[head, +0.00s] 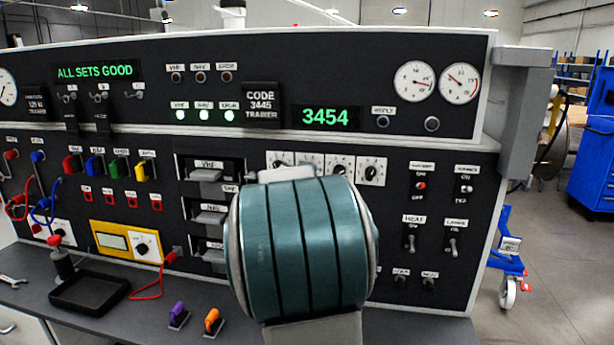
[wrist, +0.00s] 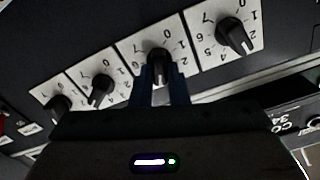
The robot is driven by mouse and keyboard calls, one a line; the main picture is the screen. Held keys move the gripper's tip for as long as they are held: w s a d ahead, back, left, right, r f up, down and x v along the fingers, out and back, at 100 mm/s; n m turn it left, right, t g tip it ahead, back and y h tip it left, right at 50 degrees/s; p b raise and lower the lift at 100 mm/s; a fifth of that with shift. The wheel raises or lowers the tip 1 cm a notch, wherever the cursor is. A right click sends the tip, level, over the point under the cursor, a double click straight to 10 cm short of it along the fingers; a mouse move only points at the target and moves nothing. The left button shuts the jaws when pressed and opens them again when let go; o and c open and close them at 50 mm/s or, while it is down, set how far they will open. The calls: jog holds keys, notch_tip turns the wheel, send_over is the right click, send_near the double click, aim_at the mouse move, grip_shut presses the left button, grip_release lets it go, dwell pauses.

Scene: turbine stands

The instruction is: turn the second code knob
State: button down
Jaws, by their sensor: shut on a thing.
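A row of several black code knobs on white dial plates shows in the wrist view. My gripper (wrist: 163,84) is shut on the second code knob (wrist: 158,58), which is second from the right there. The first code knob (wrist: 232,34) is to its right; others (wrist: 102,88) are to its left. In the head view, my teal arm link covers the lower part of the dial row (head: 371,171) and hides my gripper. The code display (head: 325,117) reads 3454 in green. The plate (head: 262,103) beside it reads CODE 3445 TRAINER.
Labelled drawer-like handles (head: 207,175) lie left of my arm. Toggle switches (head: 450,243) lie to its right, and two gauges (head: 415,82) are above. A black tray (head: 88,291) and purple (head: 178,311) and orange (head: 212,318) items lie on the bench.

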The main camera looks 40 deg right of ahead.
dwell(0.4)
jog(key=c, duration=1.4)
grip_release()
jog(key=shift+a, duration=0.1)
jog(key=v, duration=1.3)
jog(key=shift+s+a, duration=0.2)
jog(key=shift+s, duration=0.05)
